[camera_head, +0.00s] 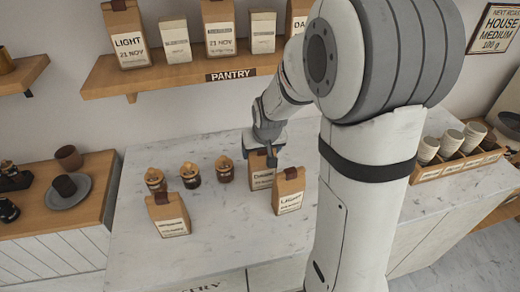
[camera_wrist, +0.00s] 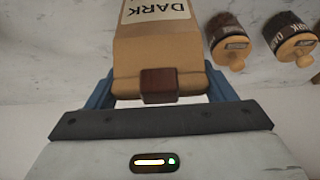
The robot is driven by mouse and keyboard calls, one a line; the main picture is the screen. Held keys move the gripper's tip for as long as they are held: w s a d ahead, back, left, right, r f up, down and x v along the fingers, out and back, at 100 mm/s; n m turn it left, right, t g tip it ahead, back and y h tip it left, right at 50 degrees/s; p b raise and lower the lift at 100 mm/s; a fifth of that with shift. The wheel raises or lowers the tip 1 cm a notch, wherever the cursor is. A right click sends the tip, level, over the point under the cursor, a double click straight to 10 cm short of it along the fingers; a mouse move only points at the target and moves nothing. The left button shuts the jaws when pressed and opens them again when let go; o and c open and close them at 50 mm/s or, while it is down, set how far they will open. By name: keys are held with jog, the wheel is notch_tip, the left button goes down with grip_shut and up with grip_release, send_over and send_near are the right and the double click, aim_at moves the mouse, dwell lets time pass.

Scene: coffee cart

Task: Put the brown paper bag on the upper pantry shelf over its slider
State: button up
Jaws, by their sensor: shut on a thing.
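My gripper (camera_head: 265,150) is shut on a brown paper bag labelled DARK (camera_head: 262,175), near its folded top. In the wrist view the same bag (camera_wrist: 160,45) sits between the blue fingers (camera_wrist: 160,92), with its brown clip facing me. The bag is upright at the counter; whether its base touches is hidden by the LIGHT bag (camera_head: 289,193) in front. Another brown bag (camera_head: 168,214) stands at the counter's left. The pantry shelf (camera_head: 165,79), with a PANTRY label, is on the wall above. No slider can be made out.
The shelf holds several bags, including a brown LIGHT bag (camera_head: 125,38) and a white bag (camera_head: 175,42). Three lidded jars, one here (camera_head: 190,176), stand left of my gripper. A cup tray (camera_head: 455,160) is at right. The counter front (camera_head: 235,240) is clear.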

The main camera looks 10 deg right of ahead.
jog(key=shift+s, duration=0.1)
jog(key=shift+f, duration=0.15)
jog(key=o, duration=1.5)
